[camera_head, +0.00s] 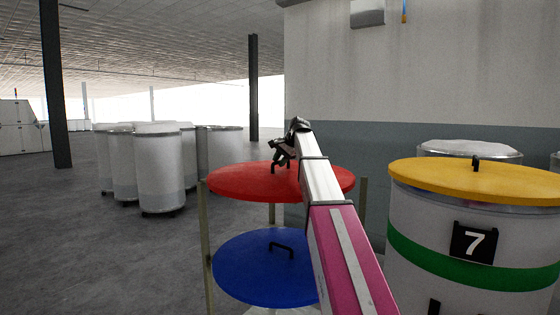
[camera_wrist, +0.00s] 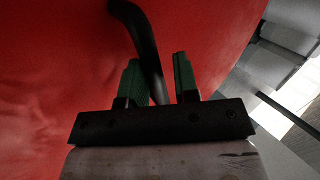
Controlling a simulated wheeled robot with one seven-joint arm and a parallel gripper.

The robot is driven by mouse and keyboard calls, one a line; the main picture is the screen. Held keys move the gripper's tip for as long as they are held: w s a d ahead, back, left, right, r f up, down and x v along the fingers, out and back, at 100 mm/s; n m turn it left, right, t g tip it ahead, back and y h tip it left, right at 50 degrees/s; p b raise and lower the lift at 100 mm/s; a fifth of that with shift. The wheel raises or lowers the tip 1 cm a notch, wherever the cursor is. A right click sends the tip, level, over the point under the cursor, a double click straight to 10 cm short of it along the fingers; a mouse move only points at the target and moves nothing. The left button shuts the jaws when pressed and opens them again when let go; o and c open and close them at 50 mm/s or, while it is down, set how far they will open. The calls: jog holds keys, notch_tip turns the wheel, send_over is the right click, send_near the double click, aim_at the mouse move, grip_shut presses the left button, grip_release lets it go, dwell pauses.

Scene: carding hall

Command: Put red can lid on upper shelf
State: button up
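The red can lid (camera_head: 237,183) is a flat round disc, roughly level at the top of a posted rack. I cannot tell whether it rests on the rack. In the wrist view the red lid (camera_wrist: 60,80) fills the left and middle, with its black bar handle (camera_wrist: 140,30) rising between my gripper's fingers. My gripper (camera_head: 281,158) is above the lid at its handle; it also shows in the wrist view (camera_wrist: 158,75). The fingers stand apart around the handle, close to it on the left, with a gap on the right.
A blue lid (camera_head: 250,270) with a black handle lies on the lower level, between the rack's posts (camera_head: 206,245). A can numbered 7 (camera_head: 420,225) with a yellow lid (camera_head: 430,177) stands close on the right. White cans (camera_head: 158,170) stand at the left; floor there is open.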

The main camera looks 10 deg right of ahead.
jog(key=shift+o, duration=0.5)
jog(key=shift+r, duration=0.1)
jog(key=shift+r, duration=0.25)
jog(key=v, duration=1.2)
jog(key=shift+r, duration=0.25)
